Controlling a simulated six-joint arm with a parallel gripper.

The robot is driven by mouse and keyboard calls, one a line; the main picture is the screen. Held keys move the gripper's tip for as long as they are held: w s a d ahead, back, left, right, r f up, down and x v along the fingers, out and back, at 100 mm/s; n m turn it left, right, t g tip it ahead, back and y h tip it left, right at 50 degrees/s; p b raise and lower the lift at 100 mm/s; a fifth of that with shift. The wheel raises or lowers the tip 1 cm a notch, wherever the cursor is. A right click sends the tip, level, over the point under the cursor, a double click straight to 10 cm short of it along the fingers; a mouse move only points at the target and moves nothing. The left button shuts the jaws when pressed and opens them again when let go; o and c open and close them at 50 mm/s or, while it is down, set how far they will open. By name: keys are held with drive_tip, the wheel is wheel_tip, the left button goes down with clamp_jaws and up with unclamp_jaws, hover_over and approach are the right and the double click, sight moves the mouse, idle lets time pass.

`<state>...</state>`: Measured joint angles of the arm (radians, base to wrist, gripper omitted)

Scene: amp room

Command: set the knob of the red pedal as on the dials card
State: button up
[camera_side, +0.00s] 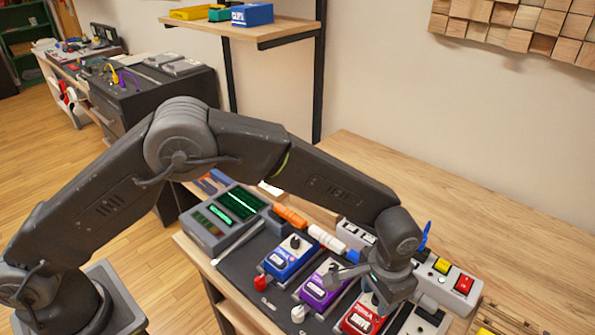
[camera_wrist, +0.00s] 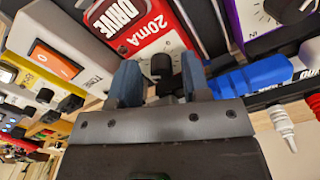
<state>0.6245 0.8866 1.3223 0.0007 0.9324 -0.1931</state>
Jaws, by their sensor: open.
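The red pedal (camera_side: 358,319) stands on the dark board in the side view, partly hidden by my wrist. In the wrist view the red pedal (camera_wrist: 150,30) shows white lettering with "20mA" and "DRIVE". Its black knob (camera_wrist: 161,65) sits between the two blue-grey fingers of my gripper (camera_wrist: 160,82). The fingers are open, with a gap on each side of the knob, and I cannot tell how far they reach down around it. The knob's pointer setting is not readable. I cannot make out the dials card in either view.
A purple pedal (camera_side: 321,287) and a blue pedal (camera_side: 290,254) stand left of the red one. A white pedal with an orange switch (camera_wrist: 57,62) is close beside it in the wrist view. A blue plug (camera_wrist: 252,77) lies near the right finger. The rear tabletop (camera_side: 450,205) is clear.

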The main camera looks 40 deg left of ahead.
sight(373, 294)
drive_tip(key=n, duration=0.4)
drive_tip(key=shift+n, duration=0.4)
wheel_tip(373, 294, up, 14)
wheel_tip(373, 294, down, 14)
drive_tip(key=m, duration=0.6)
drive_tip(key=shift+s+a+m, duration=0.15)
drive_tip(key=shift+m, duration=0.25)
drive_tip(key=shift+f+n, duration=0.15)
drive_tip(key=shift+n, duration=0.95)
drive_tip(key=n, duration=0.3)
drive_tip(key=shift+s, duration=0.1)
drive_tip(key=n, duration=0.6)
drive_tip(key=shift+r+n, duration=0.3)
drive_tip(key=shift+n, duration=0.4)
wheel_tip(373, 294, up, 14)
drive_tip(key=r, duration=0.1)
drive_tip(key=s+a+r+m+t, duration=0.1)
drive_tip(key=a+r, duration=0.2)
drive_tip(key=a, duration=0.3)
drive_tip(key=s+a+r+m, duration=0.1)
drive_tip(key=s+a+r, duration=0.1)
drive_tip(key=a, duration=0.4)
drive_tip(key=s+a+r+t+h, duration=0.1)
drive_tip(key=s+a+r, duration=0.1)
drive_tip(key=a+r, duration=0.3)
drive_tip(key=shift+s+a+m+t, duration=0.3)
drive_tip(key=shift+a+m, duration=0.1)
drive_tip(key=shift+a, duration=0.1)
